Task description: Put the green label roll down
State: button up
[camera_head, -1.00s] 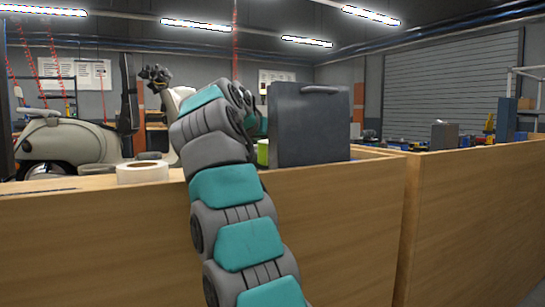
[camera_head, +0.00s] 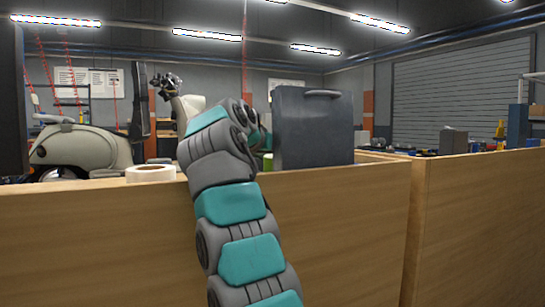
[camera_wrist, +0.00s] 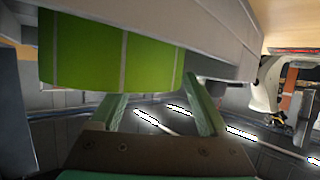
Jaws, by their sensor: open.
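The green label roll (camera_head: 267,160) shows as a small green patch between my arm and the grey bag, just above the top edge of the wooden panel. In the wrist view the green roll (camera_wrist: 105,50) is large at the upper left, banded with thin pale lines. My gripper (camera_wrist: 155,95) is open, its two green fingers apart. The left fingertip overlaps the roll in the picture and the right one is by its right end. I cannot tell whether they touch it. In the head view my arm hides most of the gripper.
A grey bag (camera_head: 312,130) stands close right of the roll. A white tape roll (camera_head: 150,174) lies left of my arm. The wooden panel (camera_head: 340,225) stands in front and hides the surface behind it. Pale grey surfaces border the roll in the wrist view.

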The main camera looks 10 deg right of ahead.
jog(key=shift+r, duration=0.2)
jog(key=v, duration=1.2)
dwell(0.9)
